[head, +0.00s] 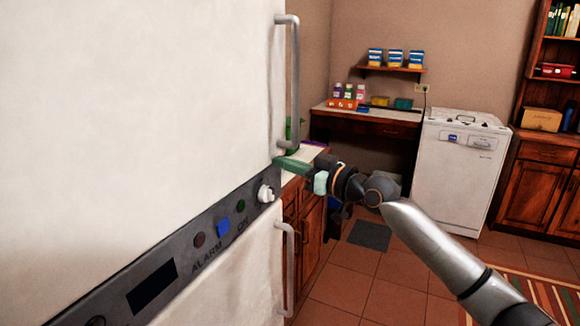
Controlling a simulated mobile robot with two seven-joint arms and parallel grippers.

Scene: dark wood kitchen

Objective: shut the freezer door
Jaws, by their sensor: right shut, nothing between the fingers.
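A large white fridge-freezer fills the left of the head view. Its upper door (140,90) has a vertical grey handle (294,85) on the right edge. A lower door (235,275) with its own handle (288,262) shows below the control panel. I cannot tell which door is the freezer's, and no clear gap shows at either. My right gripper (284,165) is shut and empty, its tips by the unit's right edge, just below the upper handle and above the white knob. I cannot tell whether it touches the door. My left gripper is not in view.
The dark panel (185,262) carries buttons and a knob (266,193). Behind are wooden cabinets (311,225), a desk (370,118) with small items, and a white appliance (455,175). Tiled floor (390,278) is open, with a striped rug (550,298) at the right.

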